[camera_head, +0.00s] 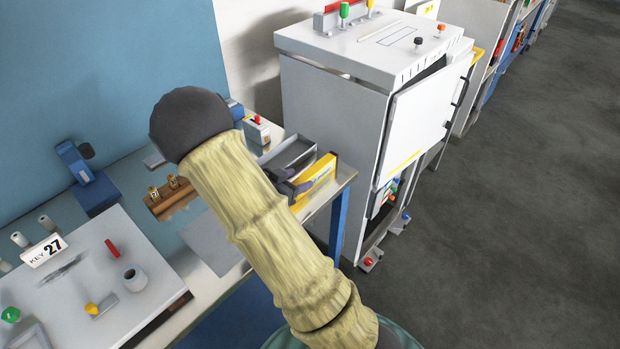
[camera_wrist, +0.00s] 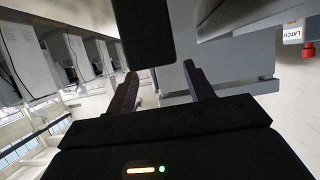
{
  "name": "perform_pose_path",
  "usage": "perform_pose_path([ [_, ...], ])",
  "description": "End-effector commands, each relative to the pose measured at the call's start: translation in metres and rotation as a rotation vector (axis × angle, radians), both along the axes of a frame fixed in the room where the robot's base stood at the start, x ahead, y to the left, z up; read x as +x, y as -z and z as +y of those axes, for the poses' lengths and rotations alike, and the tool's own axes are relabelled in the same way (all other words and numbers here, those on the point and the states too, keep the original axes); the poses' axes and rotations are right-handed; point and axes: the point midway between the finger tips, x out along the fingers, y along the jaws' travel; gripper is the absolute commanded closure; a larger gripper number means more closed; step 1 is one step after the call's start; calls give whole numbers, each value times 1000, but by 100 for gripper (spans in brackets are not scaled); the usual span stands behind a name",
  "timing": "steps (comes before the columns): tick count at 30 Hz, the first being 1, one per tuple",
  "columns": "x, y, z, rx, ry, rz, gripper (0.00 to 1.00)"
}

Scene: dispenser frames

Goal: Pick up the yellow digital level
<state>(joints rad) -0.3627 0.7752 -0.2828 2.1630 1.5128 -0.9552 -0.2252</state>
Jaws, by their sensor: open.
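The yellow digital level (camera_head: 318,176) stands on its edge at the right end of the bench, beside a grey tray, in the head view. My arm crosses in front of its lower left part. Dark fingers of my gripper (camera_head: 293,187) show partly from behind my arm, close to the level's left side. Whether they touch it I cannot tell. In the wrist view my gripper (camera_wrist: 159,88) has its two dark fingers apart, with nothing clearly held between them. I cannot make out the yellow level in the wrist view.
The grey tray (camera_head: 289,157) lies just behind the level. A white cabinet (camera_head: 335,110) with an open door stands to the right. A wooden block with brass pieces (camera_head: 168,196) and a white panel (camera_head: 85,262) are on the left. Grey floor at right is open.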

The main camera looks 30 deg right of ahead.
Motion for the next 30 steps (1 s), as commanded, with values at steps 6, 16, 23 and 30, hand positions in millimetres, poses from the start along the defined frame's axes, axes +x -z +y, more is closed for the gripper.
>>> perform_pose_path([
  [6, 1, 0, -1, 0, -1, 0, 47],
  [16, 11, 8, -22, -2, 2, 2, 47],
  [23, 21, 20, -44, 1, 1, 1, 47],
  [30, 21, 20, -44, 1, -1, -1, 47],
])
